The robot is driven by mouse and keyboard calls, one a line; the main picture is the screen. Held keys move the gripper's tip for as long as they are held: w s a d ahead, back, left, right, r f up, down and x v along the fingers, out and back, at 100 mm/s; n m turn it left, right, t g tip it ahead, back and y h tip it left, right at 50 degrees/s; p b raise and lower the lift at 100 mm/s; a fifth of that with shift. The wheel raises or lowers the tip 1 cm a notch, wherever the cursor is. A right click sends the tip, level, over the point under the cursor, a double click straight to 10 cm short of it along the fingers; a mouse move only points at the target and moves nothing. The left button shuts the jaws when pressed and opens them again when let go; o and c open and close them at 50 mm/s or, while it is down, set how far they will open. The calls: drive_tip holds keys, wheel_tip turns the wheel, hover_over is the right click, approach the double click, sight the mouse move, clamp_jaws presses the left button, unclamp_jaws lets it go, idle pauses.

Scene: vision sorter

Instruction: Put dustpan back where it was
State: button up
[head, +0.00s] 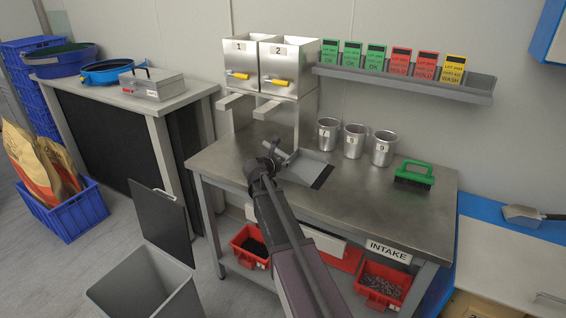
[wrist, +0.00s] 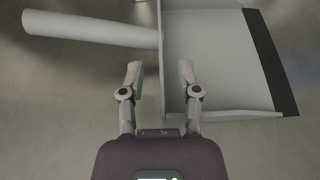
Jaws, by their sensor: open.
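A grey metal dustpan (head: 304,169) with a dark front lip lies on the metal worktable (head: 346,201), left of the numbered cups. In the wrist view the dustpan (wrist: 215,65) fills the upper right, and its pale round handle (wrist: 95,30) runs off to the left. My gripper (wrist: 158,68) is open at the near side of the dustpan, with one finger on each side of the pan's rear side wall. The handle lies beyond the fingertips. Whether a finger touches the pan I cannot tell. In the head view my arm hides part of the table.
Three metal cups (head: 354,141) and a green brush (head: 414,175) stand right of the dustpan. A steel two-bin dispenser (head: 270,65) stands behind it. A shelf (head: 405,82) with coloured tags hangs above. An open grey bin (head: 145,280) stands at the front left. The table's front right is bare.

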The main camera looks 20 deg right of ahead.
drive_tip(key=p+v, duration=0.3)
drive_tip(key=v, duration=0.6)
drive_tip(key=shift+s+r, duration=0.15)
drive_tip(key=shift+r, duration=0.05)
drive_tip(key=shift+p+v, duration=0.45)
drive_tip(key=shift+v, duration=0.45)
drive_tip(key=shift+a+f, duration=0.1)
drive_tip(key=shift+f, duration=0.05)
drive_tip(key=s+a+f+m+g+y, duration=0.2)
drive_tip(key=s+a+f+m+y, duration=0.1)
drive_tip(key=s+m, duration=0.5)
drive_tip(key=s+a+f+m+g+y, duration=0.3)
drive_tip(key=s+a+f+m+y, duration=0.1)
drive_tip(key=s+m, duration=0.3)
drive_tip(key=s+a+f+m+g+y, duration=0.3)
drive_tip(key=s+a+f+m, duration=0.1)
drive_tip(key=s+m, duration=0.4)
drive_tip(key=m, duration=0.2)
drive_tip(key=shift+s+f+m+y, duration=0.25)
drive_tip(key=shift+s+m+y, duration=0.05)
drive_tip(key=shift+y, duration=0.1)
drive_tip(key=shift+c, duration=0.2)
